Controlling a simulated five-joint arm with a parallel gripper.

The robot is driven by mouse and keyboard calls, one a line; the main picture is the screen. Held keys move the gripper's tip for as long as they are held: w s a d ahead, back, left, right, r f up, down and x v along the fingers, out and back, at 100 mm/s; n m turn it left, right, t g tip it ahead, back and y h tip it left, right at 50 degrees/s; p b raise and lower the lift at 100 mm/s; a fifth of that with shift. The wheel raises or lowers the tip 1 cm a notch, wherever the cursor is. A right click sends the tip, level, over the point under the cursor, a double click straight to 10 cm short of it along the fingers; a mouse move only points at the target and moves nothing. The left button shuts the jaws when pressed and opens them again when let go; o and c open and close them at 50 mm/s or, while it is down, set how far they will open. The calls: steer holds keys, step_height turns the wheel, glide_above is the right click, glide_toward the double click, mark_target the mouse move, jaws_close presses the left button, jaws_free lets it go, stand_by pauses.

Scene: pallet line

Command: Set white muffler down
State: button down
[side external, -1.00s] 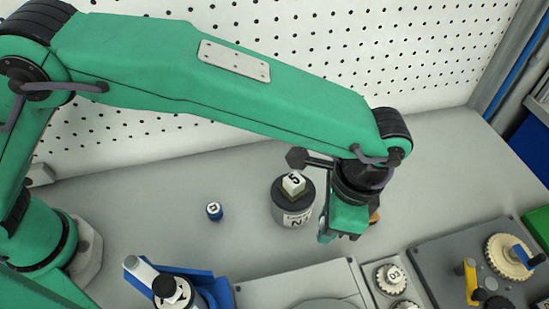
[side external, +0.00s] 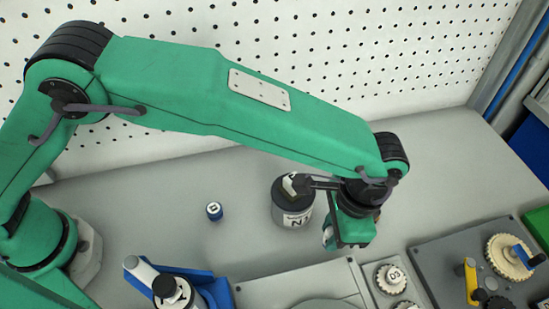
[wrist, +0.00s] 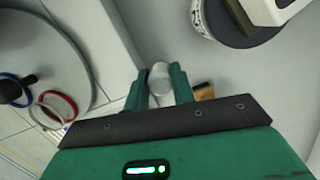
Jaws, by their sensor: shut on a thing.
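The white muffler (wrist: 160,78) is a small, pale, rounded piece between the two green fingers of my gripper (wrist: 159,88) in the wrist view. The fingers are shut on it. In the side external view my gripper (side external: 343,242) points down, just right of and in front of a dark labelled canister. There only a small pale bit shows at the fingers, and most of the muffler is hidden. I cannot tell whether it touches the surface below.
The dark canister (side external: 292,218) has a pale block on top. A small blue-and-white cap (side external: 214,211) stands left of it. A tan block (wrist: 203,92) lies beside my right finger. A grey plate (side external: 285,286) and marked dials (side external: 389,278) are in front. Bare bench lies behind right.

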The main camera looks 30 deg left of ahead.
steer(key=shift+f, duration=2.05)
steer(key=shift+f, duration=0.1)
steer(key=c, duration=1.5)
jaws_free()
steer(key=shift+o, duration=0.2)
step_height(320, 180, up, 12)
steer(key=w+d, duration=0.1)
steer(key=shift+d, duration=0.3)
steer(key=shift+w, duration=0.1)
